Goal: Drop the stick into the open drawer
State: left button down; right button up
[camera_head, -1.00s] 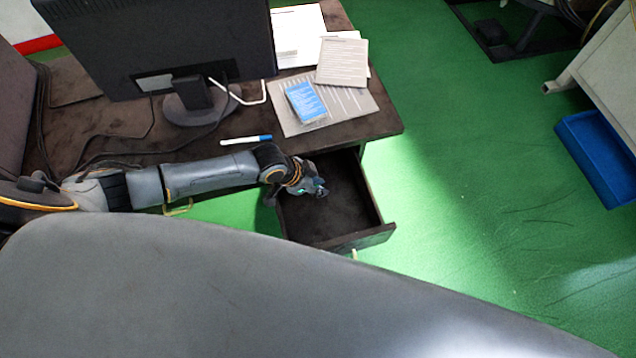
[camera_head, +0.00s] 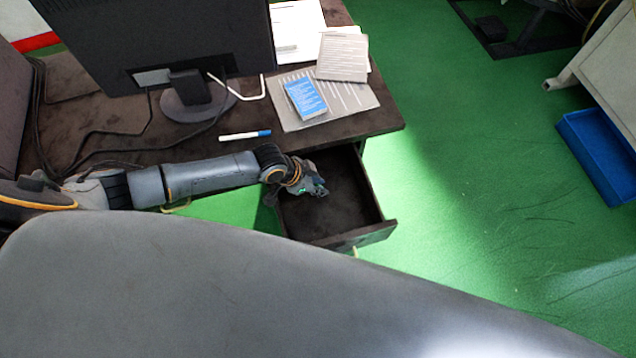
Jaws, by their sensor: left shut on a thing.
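The open drawer (camera_head: 333,226) is pulled out from under the right end of the dark desk, and its visible floor looks empty. My left gripper (camera_head: 318,190) is over the left part of the drawer, pointing right. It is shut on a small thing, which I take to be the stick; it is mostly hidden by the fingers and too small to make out. I cannot tell how high the gripper is above the drawer floor. My right gripper is not in view.
On the desk (camera_head: 180,146) are a monitor (camera_head: 160,45), a white and blue marker (camera_head: 245,135), papers and a blue booklet (camera_head: 306,99). A blue bin (camera_head: 598,155) is at the right. Green floor is clear right of the drawer.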

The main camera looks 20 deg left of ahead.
pick_arm(q)
jog(key=shift+f, duration=0.35)
jog(key=c, duration=1.1)
grip_release()
jog(key=shift+r, duration=0.15)
jog(key=shift+s+a+r, duration=0.1)
jog(key=shift+a+r, duration=0.1)
jog(key=shift+r, duration=0.05)
jog(key=v, duration=1.1)
jog(key=shift+s+r, duration=0.1)
